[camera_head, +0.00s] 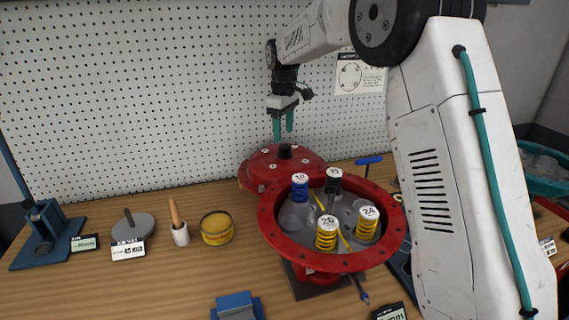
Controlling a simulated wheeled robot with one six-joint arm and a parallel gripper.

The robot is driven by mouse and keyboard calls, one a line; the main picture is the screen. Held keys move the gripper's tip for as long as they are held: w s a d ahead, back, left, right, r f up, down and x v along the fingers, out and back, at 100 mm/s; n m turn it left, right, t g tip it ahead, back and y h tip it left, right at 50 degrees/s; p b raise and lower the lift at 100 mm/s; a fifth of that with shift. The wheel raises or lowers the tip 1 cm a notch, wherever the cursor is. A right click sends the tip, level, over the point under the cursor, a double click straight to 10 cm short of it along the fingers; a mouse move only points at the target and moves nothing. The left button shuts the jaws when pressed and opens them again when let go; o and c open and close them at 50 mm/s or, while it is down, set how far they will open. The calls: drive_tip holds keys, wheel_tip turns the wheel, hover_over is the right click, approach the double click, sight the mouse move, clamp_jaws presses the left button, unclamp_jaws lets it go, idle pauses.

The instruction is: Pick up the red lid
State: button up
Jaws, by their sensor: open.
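The red lid (262,169) is a round domed piece with a black knob (285,151) on top. It sits at the back of the wooden bench, behind the red valve body, which hides part of its front right edge. My gripper (283,139) has two teal fingers pointing down. It is open, and its fingertips are just above or beside the knob. I cannot tell from this view whether they touch it. Nothing is held.
The open red valve body (375,260) holds several springs with numbered white caps. A yellow tin (217,229), a brush (180,232) and a grey disc (133,227) stand to the left. A white pegboard (150,90) rises behind. A blue T-handle (369,161) is right of the lid.

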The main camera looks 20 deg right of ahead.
sight(284, 146)
drive_tip(key=f, duration=0.6)
drive_tip(key=shift+w+d+f, duration=0.25)
drive_tip(key=shift+w+f, duration=0.05)
drive_tip(key=shift+f, duration=0.1)
clamp_jaws()
drive_tip(key=shift+r, duration=0.15)
idle(0.9)
